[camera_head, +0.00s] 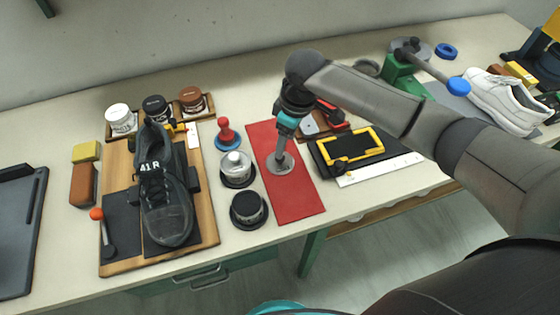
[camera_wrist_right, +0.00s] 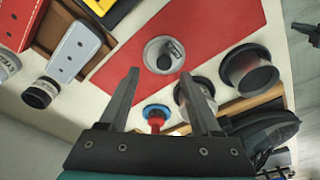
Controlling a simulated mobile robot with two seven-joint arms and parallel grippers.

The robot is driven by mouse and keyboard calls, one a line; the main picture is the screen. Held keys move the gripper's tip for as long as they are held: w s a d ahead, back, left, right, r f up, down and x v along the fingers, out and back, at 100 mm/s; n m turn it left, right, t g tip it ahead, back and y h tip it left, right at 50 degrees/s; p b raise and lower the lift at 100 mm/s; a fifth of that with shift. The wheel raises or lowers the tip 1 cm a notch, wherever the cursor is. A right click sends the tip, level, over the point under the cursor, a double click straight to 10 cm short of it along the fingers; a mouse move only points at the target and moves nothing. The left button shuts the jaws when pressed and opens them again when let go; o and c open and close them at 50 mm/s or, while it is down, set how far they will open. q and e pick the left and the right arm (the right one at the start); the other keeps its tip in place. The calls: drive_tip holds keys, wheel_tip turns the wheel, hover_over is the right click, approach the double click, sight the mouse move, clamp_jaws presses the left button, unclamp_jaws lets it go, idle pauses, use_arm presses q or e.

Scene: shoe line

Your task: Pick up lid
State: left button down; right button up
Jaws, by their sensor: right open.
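A round silver-grey lid (camera_head: 278,171) lies on the red mat (camera_head: 300,203) in the head view. It also shows in the right wrist view (camera_wrist_right: 152,60), with a dark knob on top. My right gripper (camera_head: 282,153) points down over the lid in the head view and partly covers it. In the right wrist view my right gripper (camera_wrist_right: 160,74) is open, its two fingers apart with nothing between them. The lid shows beyond the fingertips; whether they touch the knob is not clear. My left gripper is not in view.
A red-handled blue-based tool (camera_head: 227,137), a silver-topped pot (camera_head: 236,167) and a black round pot (camera_head: 248,209) stand left of the mat. A black shoe (camera_head: 165,195) lies on a wooden board further left. A yellow frame (camera_head: 352,147) lies right of the mat.

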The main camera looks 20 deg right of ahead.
drive_tip(key=f, duration=0.2)
drive_tip(key=a+f+b, duration=0.1)
drive_tip(key=f, duration=0.2)
drive_tip(key=shift+w+a+f, duration=0.1)
drive_tip(key=shift+f, duration=0.05)
clamp_jaws()
idle(0.4)
